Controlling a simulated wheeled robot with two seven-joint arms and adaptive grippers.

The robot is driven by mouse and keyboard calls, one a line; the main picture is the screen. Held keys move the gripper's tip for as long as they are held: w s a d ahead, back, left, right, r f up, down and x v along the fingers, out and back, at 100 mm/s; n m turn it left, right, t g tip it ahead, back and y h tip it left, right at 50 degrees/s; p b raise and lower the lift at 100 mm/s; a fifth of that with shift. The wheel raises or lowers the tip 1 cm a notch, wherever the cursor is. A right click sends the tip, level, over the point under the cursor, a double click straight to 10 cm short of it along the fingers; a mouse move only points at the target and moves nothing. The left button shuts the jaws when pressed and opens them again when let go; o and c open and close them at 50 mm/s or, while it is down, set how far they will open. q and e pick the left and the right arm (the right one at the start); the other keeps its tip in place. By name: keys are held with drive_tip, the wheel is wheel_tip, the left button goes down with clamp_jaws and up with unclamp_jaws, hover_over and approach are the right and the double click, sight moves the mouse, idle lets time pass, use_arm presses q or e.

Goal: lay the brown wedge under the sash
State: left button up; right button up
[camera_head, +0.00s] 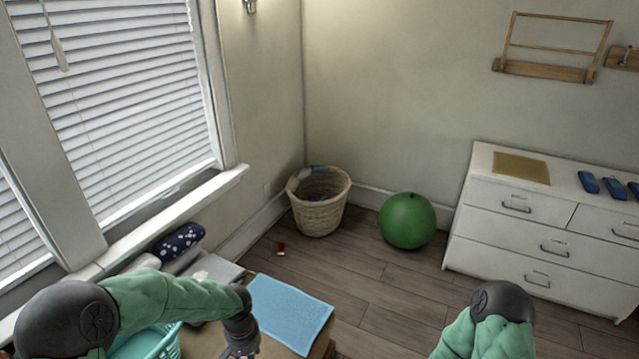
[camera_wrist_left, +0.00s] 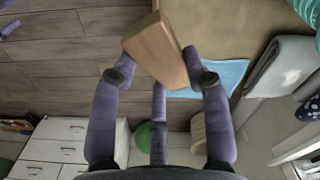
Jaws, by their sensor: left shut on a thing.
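The brown wedge (camera_wrist_left: 157,48) is a light wooden block that shows in the left wrist view between the purple fingers of my left gripper (camera_wrist_left: 160,68). The fingers are shut on it. In the head view my left gripper (camera_head: 241,346) is at the bottom edge beside the blue mat, and I cannot make out the wedge there. The window sash with white blinds (camera_head: 125,90) is at the left, above a white sill (camera_head: 190,198). My right gripper is out of view.
A blue mat (camera_head: 288,312) lies on a brown surface below the window, beside a teal basket (camera_head: 155,343). A dark spotted cushion (camera_head: 179,242) is by the sill. A wicker basket (camera_head: 320,212), green ball (camera_head: 407,220) and white dresser (camera_head: 545,225) stand beyond open floor.

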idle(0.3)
use_arm(q)
drive_tip(key=s+a+f+m+b, duration=0.1)
drive_tip(key=s+a+f+m, duration=0.25)
drive_tip(key=a+f, duration=0.9)
drive_tip(key=s+a+f+m+b, duration=0.15)
drive_tip(key=s+a+f, duration=0.35)
drive_tip(key=a+f, duration=0.75)
drive_tip(key=w+a+f+b, duration=0.2)
drive_tip(key=w+a+f, duration=0.2)
drive_tip(key=f, duration=0.1)
drive_tip(key=w+a+f+b, duration=0.2)
drive_tip(key=w+a+f, duration=0.2)
drive_tip(key=w+a, duration=0.1)
drive_tip(key=shift+f, duration=0.35)
drive_tip(key=shift+f+b, duration=0.15)
drive_tip(key=shift+b, duration=0.15)
drive_tip(key=shift+w+a+f+b, duration=0.1)
drive_tip(key=shift+f+b, duration=0.85)
drive_tip(key=shift+f, duration=0.65)
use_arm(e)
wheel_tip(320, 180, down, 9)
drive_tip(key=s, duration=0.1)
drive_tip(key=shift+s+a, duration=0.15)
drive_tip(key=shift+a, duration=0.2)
